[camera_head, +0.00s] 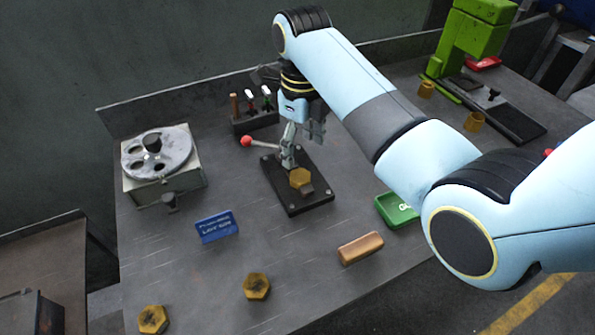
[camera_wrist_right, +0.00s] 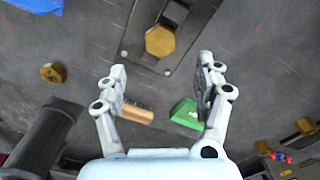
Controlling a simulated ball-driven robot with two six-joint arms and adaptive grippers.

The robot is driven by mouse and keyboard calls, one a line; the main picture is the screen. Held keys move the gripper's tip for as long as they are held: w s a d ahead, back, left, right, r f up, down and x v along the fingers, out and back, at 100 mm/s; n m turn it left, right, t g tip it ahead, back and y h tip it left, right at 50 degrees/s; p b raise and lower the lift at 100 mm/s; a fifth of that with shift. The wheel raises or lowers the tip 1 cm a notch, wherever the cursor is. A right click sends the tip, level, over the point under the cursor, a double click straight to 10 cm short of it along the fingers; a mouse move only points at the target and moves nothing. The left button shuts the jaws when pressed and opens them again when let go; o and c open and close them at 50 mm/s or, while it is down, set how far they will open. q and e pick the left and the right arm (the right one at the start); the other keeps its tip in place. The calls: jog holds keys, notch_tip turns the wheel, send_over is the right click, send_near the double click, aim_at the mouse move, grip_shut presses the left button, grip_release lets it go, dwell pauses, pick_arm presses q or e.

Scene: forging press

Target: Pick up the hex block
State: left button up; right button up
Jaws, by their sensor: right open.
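A brass hex block (camera_head: 300,177) sits on the black base plate (camera_head: 312,204) of a toggle clamp with a red-knobbed lever (camera_head: 247,141). Two more hex blocks, one in the front middle (camera_head: 256,286) and one at the front left (camera_head: 152,319), lie on the bench. My right gripper (camera_head: 310,130) is above and behind the clamp, partly hidden by its own wrist. In the right wrist view, my right gripper (camera_wrist_right: 162,72) is open and empty, with the clamp's hex block (camera_wrist_right: 160,41) ahead between its fingers, apart from them. My left gripper is out of view.
A blue sign (camera_head: 216,227), a copper-coloured bar (camera_head: 360,247) and a green tray (camera_head: 392,214) lie near the clamp. A round-dial machine (camera_head: 158,155) stands left, a tool rack (camera_head: 252,120) behind, and a green press (camera_head: 473,38) back right. The bench's front left has free room.

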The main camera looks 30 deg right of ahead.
aim_at(300, 175)
notch_tip(300, 175, down, 3)
jog(key=shift+r, duration=0.15)
notch_tip(300, 175, down, 5)
jog(key=shift+f, duration=0.1)
jog(key=shift+w+f, duration=0.1)
jog(key=shift+f, duration=0.2)
jog(key=shift+c, duration=1.5)
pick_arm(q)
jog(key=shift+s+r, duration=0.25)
pick_arm(e)
grip_shut()
